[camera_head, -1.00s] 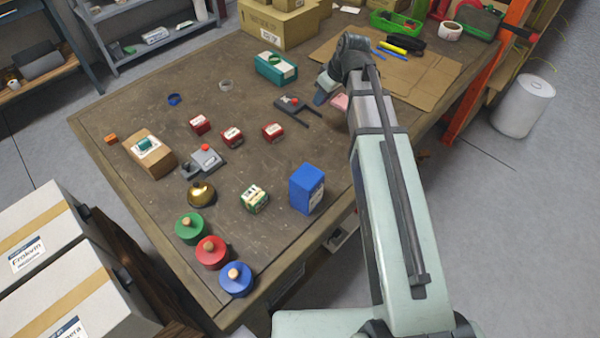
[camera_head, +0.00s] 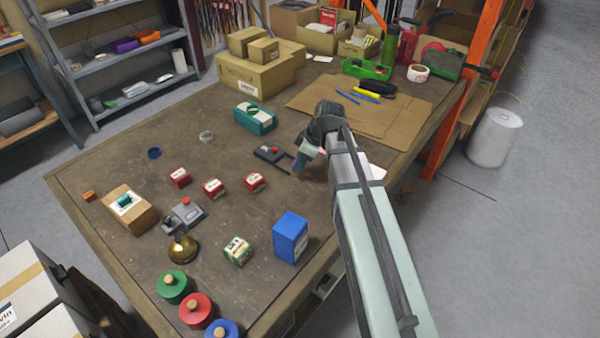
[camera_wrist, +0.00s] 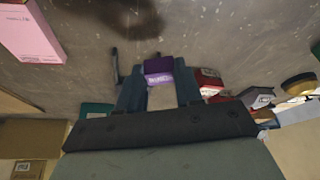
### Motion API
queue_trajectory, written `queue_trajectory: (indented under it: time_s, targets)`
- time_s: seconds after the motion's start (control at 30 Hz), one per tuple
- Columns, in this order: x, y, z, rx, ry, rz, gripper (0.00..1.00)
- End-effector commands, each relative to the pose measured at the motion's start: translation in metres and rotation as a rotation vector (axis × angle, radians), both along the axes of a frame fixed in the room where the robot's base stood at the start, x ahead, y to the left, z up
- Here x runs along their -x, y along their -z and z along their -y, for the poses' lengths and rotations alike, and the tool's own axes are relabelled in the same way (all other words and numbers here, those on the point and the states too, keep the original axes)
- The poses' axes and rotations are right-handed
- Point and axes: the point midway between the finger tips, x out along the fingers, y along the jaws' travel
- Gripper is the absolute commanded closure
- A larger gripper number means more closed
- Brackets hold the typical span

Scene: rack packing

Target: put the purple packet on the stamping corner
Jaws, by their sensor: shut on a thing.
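The purple packet (camera_wrist: 158,66) with a pale label sits between the two fingers of my gripper (camera_wrist: 158,75) in the wrist view. My gripper is shut on it. In the head view my gripper (camera_head: 301,160) is mostly covered by my own wrist, and only a sliver of purple (camera_head: 297,165) shows. I cannot tell for sure whether this fixture is the stamping corner.
Red boxes (camera_head: 213,187), a grey device with a red knob (camera_head: 184,214) and a blue box (camera_head: 290,237) stand left and nearer. A teal box (camera_head: 255,118) stands behind. A pink box (camera_wrist: 32,32) shows in the wrist view. Bare tabletop lies around the fixture.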

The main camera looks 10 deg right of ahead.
Motion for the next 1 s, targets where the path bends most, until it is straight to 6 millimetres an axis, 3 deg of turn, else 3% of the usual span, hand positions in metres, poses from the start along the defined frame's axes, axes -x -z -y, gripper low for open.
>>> queue_trajectory:
  time_s: [0.5, 0.93, 0.97, 1.0]
  targets:
    - [0.000, 0.042, 0.000, 0.000, 0.000, 0.000, 0.94]
    - [0.000, 0.046, 0.000, 0.000, 0.000, 0.001, 0.94]
    - [0.000, 0.046, 0.000, 0.000, 0.000, 0.001, 0.63]
    - [0.000, 0.046, 0.000, 0.000, 0.000, 0.001, 0.59]
